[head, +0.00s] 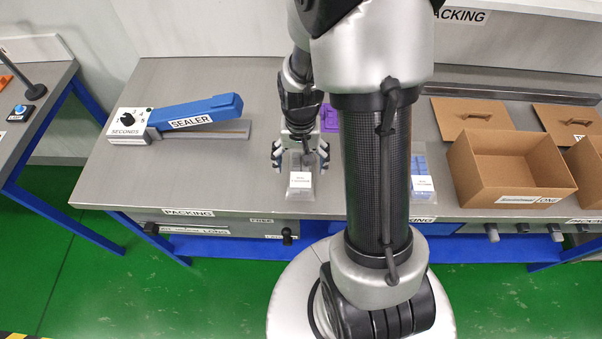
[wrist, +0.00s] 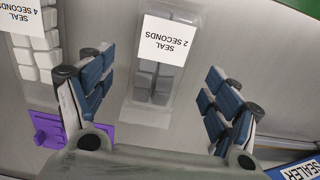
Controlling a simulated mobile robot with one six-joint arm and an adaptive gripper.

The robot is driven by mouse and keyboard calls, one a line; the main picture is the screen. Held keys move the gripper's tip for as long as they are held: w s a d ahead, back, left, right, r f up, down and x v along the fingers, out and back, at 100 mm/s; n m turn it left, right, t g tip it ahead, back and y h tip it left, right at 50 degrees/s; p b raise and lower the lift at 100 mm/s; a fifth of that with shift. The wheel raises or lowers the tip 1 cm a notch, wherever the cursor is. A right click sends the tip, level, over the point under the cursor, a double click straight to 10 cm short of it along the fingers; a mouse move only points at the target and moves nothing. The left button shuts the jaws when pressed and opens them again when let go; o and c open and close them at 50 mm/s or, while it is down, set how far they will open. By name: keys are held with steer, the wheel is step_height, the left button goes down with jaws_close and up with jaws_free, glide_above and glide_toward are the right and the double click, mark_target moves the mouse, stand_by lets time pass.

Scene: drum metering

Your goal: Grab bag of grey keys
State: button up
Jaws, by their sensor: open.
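The bag of grey keys (wrist: 154,84) is a clear pouch with dark and light grey blocks and a white label reading "SEAL 2 SECONDS". In the head view this bag (head: 299,187) lies on the grey bench near its front edge. My gripper (head: 300,157) is open above its far end. In the wrist view my gripper's fingers (wrist: 160,88) stand on either side of the bag, apart from it, with nothing between them held. How high the fingertips are above the bench is hard to tell.
A bag of white keys (wrist: 34,58), labelled "SEAL 4 SECONDS", lies beside it. A purple part (head: 330,118) lies behind. A bag of blue keys (head: 420,165) and an open cardboard box (head: 512,172) are to the right. The blue-armed sealer (head: 195,115) stands left; bench between is clear.

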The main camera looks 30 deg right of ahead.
mark_target(301, 169)
step_height(301, 169, down, 4)
steer(key=shift+w+d+f+b, duration=0.1)
steer(key=shift+b, duration=0.65)
steer(key=shift+c, duration=0.2)
steer(key=c, duration=1.2)
